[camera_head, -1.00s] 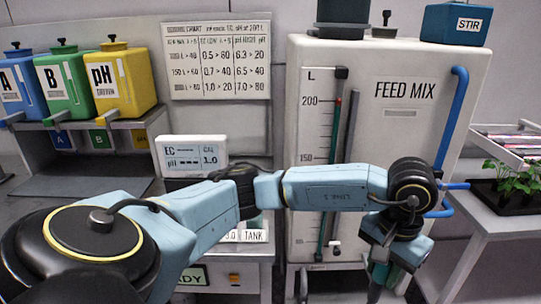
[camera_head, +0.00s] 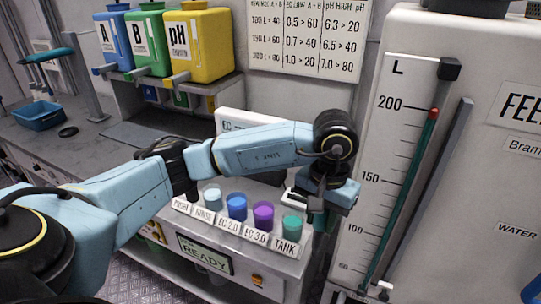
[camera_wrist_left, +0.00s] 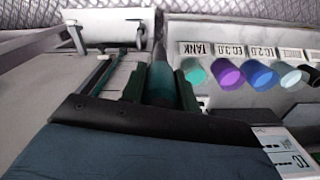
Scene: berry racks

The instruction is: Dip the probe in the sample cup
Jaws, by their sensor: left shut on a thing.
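My left gripper (camera_head: 318,222) is just right of the teal TANK cup (camera_head: 292,227) in the head view. In the left wrist view, its two dark green fingers (camera_wrist_left: 160,92) are shut on the dark teal probe (camera_wrist_left: 160,76). The probe's lower end is hard to make out. The TANK cup also shows in the left wrist view (camera_wrist_left: 193,72), to the right of the fingers and apart from the probe. Beside it stand the purple EC 3.0 cup (camera_head: 263,214), the blue EC 2.0 cup (camera_head: 236,206) and the clear rinse cup (camera_head: 212,197). My right gripper is out of view.
The large FEED MIX tank (camera_head: 478,170) with its level scale stands close on the right of my gripper. A meter (camera_head: 240,121) stands behind my forearm, partly hidden. A READY display (camera_head: 205,254) is on the stand's front. Coloured A, B and pH containers (camera_head: 200,45) stand on a rack.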

